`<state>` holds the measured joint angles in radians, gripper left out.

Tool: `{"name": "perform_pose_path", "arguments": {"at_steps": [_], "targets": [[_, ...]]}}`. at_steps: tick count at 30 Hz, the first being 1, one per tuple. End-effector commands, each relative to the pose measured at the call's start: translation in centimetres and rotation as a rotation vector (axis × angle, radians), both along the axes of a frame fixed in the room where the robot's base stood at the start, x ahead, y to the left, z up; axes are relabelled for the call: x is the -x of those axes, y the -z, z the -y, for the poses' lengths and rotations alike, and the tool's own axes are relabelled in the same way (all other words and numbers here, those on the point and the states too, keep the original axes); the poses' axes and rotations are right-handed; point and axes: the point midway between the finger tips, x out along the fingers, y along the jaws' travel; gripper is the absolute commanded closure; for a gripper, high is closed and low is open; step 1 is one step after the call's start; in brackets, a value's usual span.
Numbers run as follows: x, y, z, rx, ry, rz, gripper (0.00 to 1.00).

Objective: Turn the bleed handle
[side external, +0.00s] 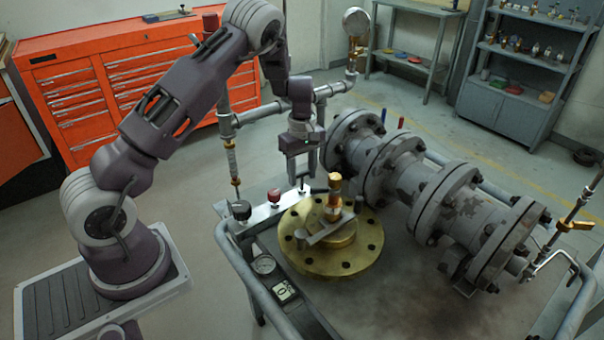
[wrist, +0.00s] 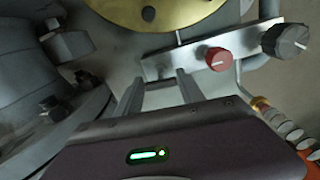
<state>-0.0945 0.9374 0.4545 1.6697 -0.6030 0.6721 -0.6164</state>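No label marks the bleed handle, so I cannot tell which fitting it is. A red knob (side external: 273,195) and a black knob (side external: 241,210) stand on a pale metal strip (side external: 262,214) beside the brass flange (side external: 360,258). A grey bar (side external: 330,229) lies across the flange below an upright brass stem (side external: 335,185). My gripper (side external: 303,180) points down, above the strip's far end and behind the flange.
A large grey flanged pipe (side external: 400,180) runs close to the right of my gripper. Upright pipework (side external: 228,130) stands to its left. Bare bench top (side external: 400,305) lies in front.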

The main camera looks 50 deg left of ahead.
Motion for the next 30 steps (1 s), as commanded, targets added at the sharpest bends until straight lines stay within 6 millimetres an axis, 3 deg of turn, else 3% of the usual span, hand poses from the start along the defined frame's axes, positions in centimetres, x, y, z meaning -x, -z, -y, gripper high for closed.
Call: {"name": "perform_pose_path", "arguments": {"at_steps": [2, 11, 21, 30], "targets": [[0.0, 0.0, 0.0, 0.001, 0.000, -0.001, 0.38], [0.1, 0.0, 0.1, 0.002, 0.001, -0.003, 0.38], [0.0, -6.1, 0.1, 0.001, 0.002, 0.000, 0.38], [0.1, -7.0, 0.1, 0.002, 0.000, -0.003, 0.38]]}}
